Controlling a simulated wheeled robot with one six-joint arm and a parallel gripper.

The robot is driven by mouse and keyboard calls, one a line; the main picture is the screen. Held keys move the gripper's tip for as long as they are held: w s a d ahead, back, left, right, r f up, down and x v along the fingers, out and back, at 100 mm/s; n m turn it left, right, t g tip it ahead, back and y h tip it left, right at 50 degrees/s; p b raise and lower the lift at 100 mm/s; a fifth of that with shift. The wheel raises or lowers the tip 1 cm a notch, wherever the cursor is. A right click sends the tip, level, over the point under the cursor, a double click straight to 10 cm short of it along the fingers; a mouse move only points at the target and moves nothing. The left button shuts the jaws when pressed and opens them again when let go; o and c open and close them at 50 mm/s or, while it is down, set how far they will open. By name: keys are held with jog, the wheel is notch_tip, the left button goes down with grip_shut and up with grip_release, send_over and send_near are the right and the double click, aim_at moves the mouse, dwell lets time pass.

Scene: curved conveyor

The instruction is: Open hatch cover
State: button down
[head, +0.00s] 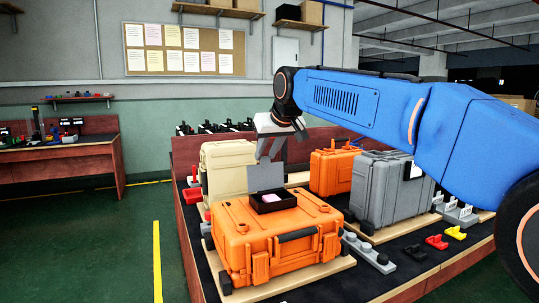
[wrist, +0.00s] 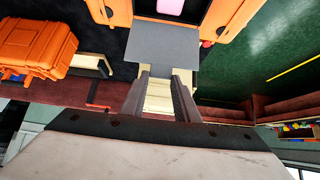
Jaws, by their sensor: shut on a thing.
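The hatch cover (head: 265,177) is a flat grey plate. It stands raised at the back edge of a black-framed opening (head: 272,205) on top of the front orange case (head: 275,243). A pale pink item (head: 273,198) shows inside the opening. My gripper (head: 269,157) is above and behind the case, pointing down, shut on the top edge of the cover. In the wrist view the cover (wrist: 165,47) lies just beyond the fingertips (wrist: 158,72). The exact contact is too small to make out.
A beige case (head: 225,168) stands behind on the left. A second orange case (head: 328,172) and a grey case (head: 385,195) stand to the right. Small red, yellow and black parts lie on the dark bench top at the right. A cork board hangs on the wall.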

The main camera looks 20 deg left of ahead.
jog(key=shift+w+a+r, duration=0.15)
jog(key=shift+w+a, duration=0.35)
jog(key=shift+a, duration=0.05)
jog(key=c, duration=1.4)
grip_release()
jog(key=shift+o, duration=0.2)
jog(key=v, duration=1.7)
jog(key=shift+s, duration=0.1)
jog(key=shift+c, duration=0.4)
